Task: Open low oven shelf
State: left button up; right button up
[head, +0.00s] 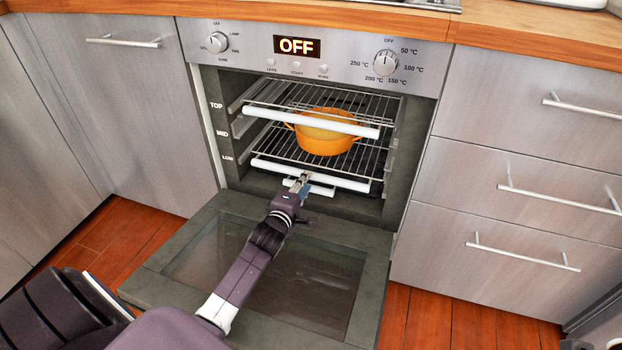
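The low oven shelf (345,182) is a wire rack with a white front bar, beside the LOW label inside the open oven. An orange pot (324,142) appears to stand on it, partly hidden by the upper shelf's front bar. A small white handle shows just below the low shelf's bar. My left gripper (299,181) reaches over the oven door to the middle of this bar and handle and seems to touch there. Its fingers are too small and overlapped to tell their opening. My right gripper is not in view.
The oven door (365,283) is folded down under my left arm. An upper wire shelf (268,116) with a white bar sits above the low one. Steel drawers (500,222) stand right, a steel cabinet (125,110) left. The oven display (297,46) reads OFF.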

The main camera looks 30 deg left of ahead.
pick_arm(q)
jog(key=shift+b+x, duration=1.05)
jog(key=shift+x, duration=1.65)
jog(key=shift+f, duration=0.1)
grip_shut()
